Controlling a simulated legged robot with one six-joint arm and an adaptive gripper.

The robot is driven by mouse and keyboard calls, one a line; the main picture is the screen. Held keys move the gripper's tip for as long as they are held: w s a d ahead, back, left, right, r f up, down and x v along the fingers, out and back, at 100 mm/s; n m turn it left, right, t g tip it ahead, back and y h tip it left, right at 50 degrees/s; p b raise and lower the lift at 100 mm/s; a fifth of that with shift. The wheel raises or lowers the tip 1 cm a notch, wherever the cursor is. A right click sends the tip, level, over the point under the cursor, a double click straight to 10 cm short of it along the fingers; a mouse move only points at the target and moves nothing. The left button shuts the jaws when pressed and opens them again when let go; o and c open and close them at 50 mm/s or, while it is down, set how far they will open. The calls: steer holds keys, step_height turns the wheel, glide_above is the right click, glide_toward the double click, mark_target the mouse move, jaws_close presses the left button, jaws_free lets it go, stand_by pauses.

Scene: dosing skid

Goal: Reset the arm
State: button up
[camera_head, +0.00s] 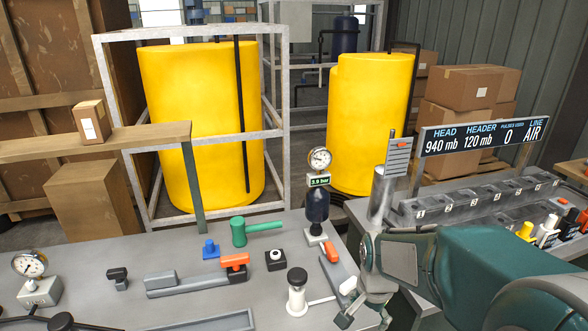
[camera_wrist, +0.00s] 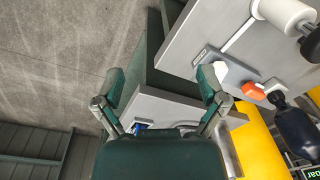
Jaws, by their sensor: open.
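My gripper (camera_head: 364,312) hangs at the front right edge of the grey bench (camera_head: 215,285) in the head view, with my green arm reaching in from the right. In the wrist view my gripper (camera_wrist: 160,85) shows two green fingers spread wide apart with nothing held between them. A grey bench edge and dark green side lie beyond the gap. The right finger overlaps the view of a white handle end, beside a grey unit with an orange block (camera_wrist: 254,91). I cannot tell whether the finger touches it.
A dosing column with gauge (camera_head: 319,158), a white spool-shaped piece (camera_head: 297,292) and a green valve handle (camera_head: 258,227) stand on the bench. A sign (camera_head: 485,136) and a row of lidded bins stand right. Yellow tanks (camera_head: 203,120) stand behind. Bare floor (camera_wrist: 60,60) shows left in the wrist view.

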steer(key=s+r+n+t, duration=0.4)
steer(key=s+r+n, duration=0.4)
steer(key=s+r, duration=0.5)
steer(key=shift+s+d+r+n+t, duration=0.2)
steer(key=shift+s+n+t, duration=0.2)
steer(key=shift+s, duration=0.3)
stand_by(5.4)
